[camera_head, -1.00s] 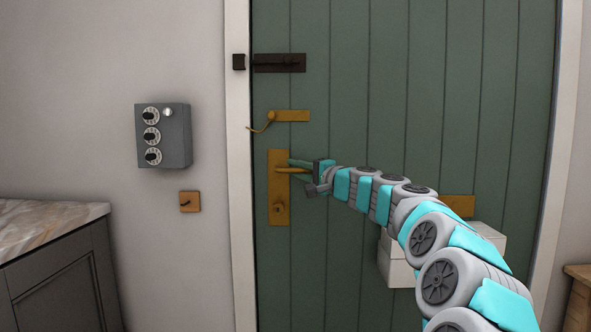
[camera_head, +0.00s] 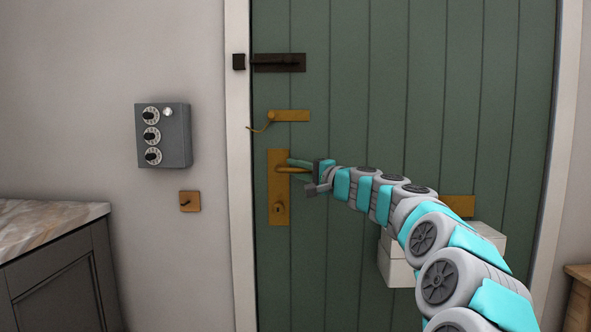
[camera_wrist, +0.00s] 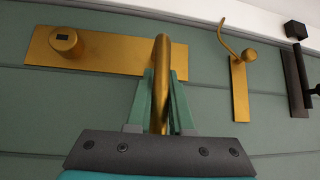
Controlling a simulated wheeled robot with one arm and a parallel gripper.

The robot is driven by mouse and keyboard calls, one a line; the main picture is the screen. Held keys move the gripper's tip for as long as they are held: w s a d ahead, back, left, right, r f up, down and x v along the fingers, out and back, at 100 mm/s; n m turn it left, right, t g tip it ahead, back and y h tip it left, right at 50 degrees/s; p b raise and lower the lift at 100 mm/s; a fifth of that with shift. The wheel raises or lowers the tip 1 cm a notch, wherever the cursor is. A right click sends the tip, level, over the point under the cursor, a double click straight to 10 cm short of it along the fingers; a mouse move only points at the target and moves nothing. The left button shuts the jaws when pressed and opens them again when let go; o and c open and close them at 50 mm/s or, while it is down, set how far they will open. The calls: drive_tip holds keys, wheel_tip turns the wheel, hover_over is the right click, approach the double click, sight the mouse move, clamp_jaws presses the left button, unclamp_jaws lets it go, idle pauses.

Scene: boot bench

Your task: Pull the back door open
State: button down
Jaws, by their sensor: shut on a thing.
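The green plank back door (camera_head: 350,220) stands in its white frame and looks closed. A brass lever handle (camera_head: 295,170) sticks out from a tall brass plate (camera_head: 278,212) with a keyhole near the door's left edge. My gripper (camera_head: 303,167) is at the lever from the right. In the wrist view the lever (camera_wrist: 161,80) stands between the two green fingers of my gripper (camera_wrist: 163,88), which are shut on it. The plate also shows there (camera_wrist: 110,53).
Above the handle are a brass hook latch (camera_head: 288,116) and a dark bolt (camera_head: 279,62). A grey dial box (camera_head: 163,135) and a small brass plate (camera_head: 190,201) are on the wall. A marble-topped cabinet (camera_head: 60,270) stands at left. A white box (camera_head: 397,268) is on the door behind my arm.

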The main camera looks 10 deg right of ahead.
sight(293, 180)
drive_tip(key=shift+f, duration=0.2)
drive_tip(key=shift+f+m+b, duration=0.35)
drive_tip(key=shift+m+b, duration=0.05)
drive_tip(key=shift+b, duration=0.85)
drive_tip(key=m+t+b, duration=0.1)
drive_tip(key=b, duration=0.2)
drive_tip(key=f+m+t+b, duration=0.1)
drive_tip(key=b, duration=0.2)
drive_tip(key=shift+a+f+t+y, duration=0.2)
drive_tip(key=shift+f+t+y, duration=0.1)
drive_tip(key=shift+y, duration=0.1)
drive_tip(key=m+t+b, duration=0.1)
drive_tip(key=b, duration=0.1)
drive_tip(key=m+t+b, duration=0.1)
drive_tip(key=m+b, duration=0.1)
drive_tip(key=b, duration=0.1)
drive_tip(key=f+m+h+b, duration=0.1)
drive_tip(key=b, duration=0.1)
drive_tip(key=shift+w+a+t+b, duration=0.1)
drive_tip(key=shift+a+t+b, duration=0.15)
drive_tip(key=shift+t+b, duration=0.15)
drive_tip(key=shift+r+m+t+h+b, duration=0.15)
drive_tip(key=shift+m+t+h+b, duration=0.15)
drive_tip(key=shift+m+t+b, duration=0.15)
drive_tip(key=shift+r+m, duration=0.1)
drive_tip(key=shift+m, duration=0.15)
